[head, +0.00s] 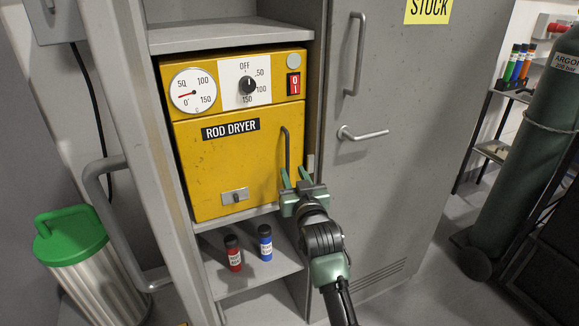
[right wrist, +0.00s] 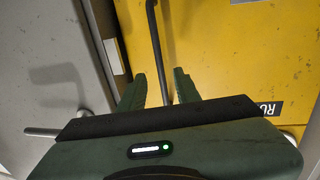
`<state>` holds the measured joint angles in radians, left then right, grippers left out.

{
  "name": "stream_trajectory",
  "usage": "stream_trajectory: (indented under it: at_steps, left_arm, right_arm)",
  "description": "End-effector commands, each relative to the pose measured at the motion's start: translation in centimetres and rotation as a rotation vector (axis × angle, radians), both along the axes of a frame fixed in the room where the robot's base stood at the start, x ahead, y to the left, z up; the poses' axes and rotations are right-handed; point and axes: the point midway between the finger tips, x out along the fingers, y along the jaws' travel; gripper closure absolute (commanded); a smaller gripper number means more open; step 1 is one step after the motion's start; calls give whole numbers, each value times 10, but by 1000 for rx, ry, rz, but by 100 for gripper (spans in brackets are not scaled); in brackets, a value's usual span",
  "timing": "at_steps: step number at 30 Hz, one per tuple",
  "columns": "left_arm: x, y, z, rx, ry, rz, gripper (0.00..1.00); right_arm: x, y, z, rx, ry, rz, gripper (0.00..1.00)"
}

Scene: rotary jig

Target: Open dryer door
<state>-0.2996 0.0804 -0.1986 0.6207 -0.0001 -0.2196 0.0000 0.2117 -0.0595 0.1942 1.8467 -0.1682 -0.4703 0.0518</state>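The yellow rod dryer (head: 232,135) sits on a shelf in a grey cabinet. Its front door (head: 225,168), labelled ROD DRYER, looks shut. A dark vertical bar handle (head: 287,148) is at the door's right edge; it also shows in the right wrist view (right wrist: 162,45). My right gripper (head: 295,177) is at the handle's lower end. In the right wrist view its fingers (right wrist: 159,78) are open, with the bar running between them and a gap on each side. A small latch plate (head: 235,197) is low on the door. My left gripper is not in view.
A grey cabinet door (head: 385,130) stands right of the dryer, with a lever handle (head: 362,134) sticking out. Red (head: 233,253) and blue (head: 265,243) canisters stand on the shelf below. A green-lidded bin (head: 72,238) is at left, a gas cylinder (head: 530,150) at right.

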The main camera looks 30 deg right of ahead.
Motion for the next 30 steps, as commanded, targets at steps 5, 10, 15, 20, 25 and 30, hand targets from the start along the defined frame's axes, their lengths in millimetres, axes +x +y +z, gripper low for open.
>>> stream_trajectory:
  at_steps: [5, 10, 15, 20, 25, 30]
  left_arm:
    - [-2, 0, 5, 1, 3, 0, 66]
    - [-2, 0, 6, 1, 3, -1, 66]
    - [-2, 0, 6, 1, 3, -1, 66]
    - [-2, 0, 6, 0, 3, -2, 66]
    - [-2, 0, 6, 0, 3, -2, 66]
    - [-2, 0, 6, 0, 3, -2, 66]
  right_arm:
    - [28, -7, 1, 0, 0, 0, 67]
    - [42, -11, 0, 0, 1, 0, 67]
    - [44, -11, -1, 0, 1, 0, 67]
    - [44, -11, -1, 0, 1, 0, 76]
    - [44, -11, -1, 0, 1, 1, 100]
    - [44, -11, -1, 0, 1, 1, 100]
